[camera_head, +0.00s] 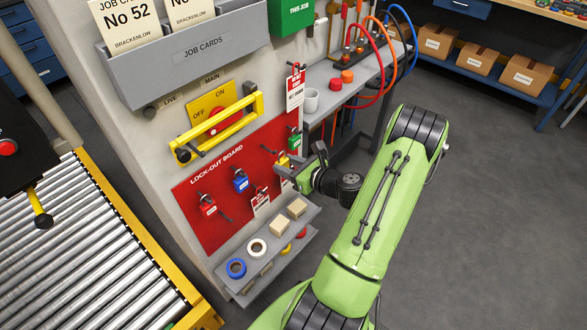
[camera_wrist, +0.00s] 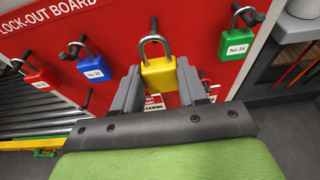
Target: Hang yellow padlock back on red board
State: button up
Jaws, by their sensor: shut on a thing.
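The yellow padlock (camera_wrist: 160,76) is between the two fingers of my gripper (camera_wrist: 163,90) in the wrist view, with its steel shackle upright. A dark peg stands right at the shackle; I cannot tell whether the shackle is around it. My gripper (camera_head: 292,172) is shut on the padlock, close in front of the red lock-out board (camera_head: 193,184). In the head view the yellow padlock (camera_head: 283,160) shows only partly behind my gripper. The red board (camera_wrist: 196,12) fills the back of the wrist view.
A red padlock (camera_head: 207,207) and a blue padlock (camera_head: 240,181) hang left of my gripper, a green padlock (camera_head: 294,142) to the right. Below is a grey shelf (camera_head: 280,254) with tape rolls and blocks. A yellow handle (camera_head: 217,132) juts out above the board.

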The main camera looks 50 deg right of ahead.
jog(key=shift+r+x, duration=0.2)
jog(key=shift+x, duration=0.7)
jog(key=shift+r+x, duration=0.15)
jog(key=shift+x, duration=0.7)
jog(key=shift+w+a+f, duration=0.1)
jog(key=shift+w+f, duration=0.6)
jog(key=shift+w, duration=0.2)
jog(key=o, duration=1.2)
jog(key=p+v, duration=0.2)
jog(key=v, duration=1.4)
jog(key=shift+p, duration=0.35)
jog(key=shift+w, duration=0.1)
